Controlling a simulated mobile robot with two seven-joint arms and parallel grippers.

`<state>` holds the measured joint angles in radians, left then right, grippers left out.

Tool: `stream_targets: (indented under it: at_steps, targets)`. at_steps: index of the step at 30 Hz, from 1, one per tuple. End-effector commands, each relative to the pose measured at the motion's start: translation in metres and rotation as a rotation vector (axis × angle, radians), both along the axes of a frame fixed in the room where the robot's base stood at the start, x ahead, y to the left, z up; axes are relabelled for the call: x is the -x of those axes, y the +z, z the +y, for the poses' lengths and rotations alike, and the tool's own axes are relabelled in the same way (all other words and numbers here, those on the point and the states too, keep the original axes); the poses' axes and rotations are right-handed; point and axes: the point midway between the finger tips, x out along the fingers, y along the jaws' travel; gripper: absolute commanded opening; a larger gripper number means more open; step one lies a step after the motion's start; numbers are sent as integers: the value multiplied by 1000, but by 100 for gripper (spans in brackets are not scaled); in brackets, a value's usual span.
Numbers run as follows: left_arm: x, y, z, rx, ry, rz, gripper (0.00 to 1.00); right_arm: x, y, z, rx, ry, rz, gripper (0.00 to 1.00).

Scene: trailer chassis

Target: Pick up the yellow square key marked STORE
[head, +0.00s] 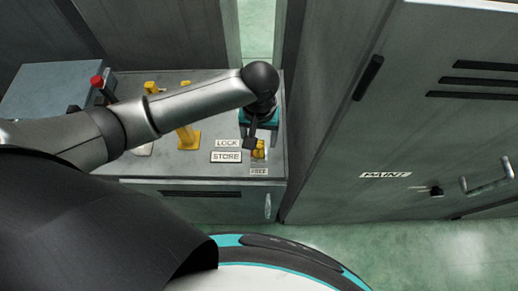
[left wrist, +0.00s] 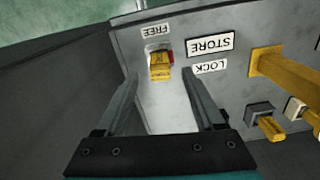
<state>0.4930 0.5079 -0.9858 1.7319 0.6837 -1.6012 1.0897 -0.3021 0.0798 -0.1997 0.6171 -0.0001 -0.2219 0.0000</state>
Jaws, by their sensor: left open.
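A yellow key (head: 261,152) stands at the right end of the grey console top, beside the STORE label (head: 227,157) and behind the FREE label (head: 259,172). In the left wrist view the yellow key (left wrist: 160,66) sits in a socket with a red part next to it. Its own marking is too small to read. My left gripper (head: 254,143) is open just above the key and partly covers it. In the left wrist view my left gripper (left wrist: 161,74) has one finger on each side of the key, apart from it. My right gripper is out of view.
Yellow posts (head: 188,138) stand on the console left of the labels. A red knob (head: 97,81) is further left. In the left wrist view another yellow key (left wrist: 271,128) sits to the right.

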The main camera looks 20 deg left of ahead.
Motion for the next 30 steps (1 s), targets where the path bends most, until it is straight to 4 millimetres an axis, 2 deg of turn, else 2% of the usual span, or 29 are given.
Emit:
stream_targets:
  at_steps: [3, 12, 21, 23, 30]
  targets:
    - [0, -8, 0, 0, 0, 0, 70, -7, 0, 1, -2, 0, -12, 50]
    - [0, -48, 0, 0, -1, -1, 70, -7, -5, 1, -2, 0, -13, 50]
    - [-1, -53, 1, 1, -1, -2, 70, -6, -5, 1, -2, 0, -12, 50]
    - [0, -53, 1, 1, -1, -2, 66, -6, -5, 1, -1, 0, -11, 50]
    - [0, -53, 1, 1, -1, -2, 38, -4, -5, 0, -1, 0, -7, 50]
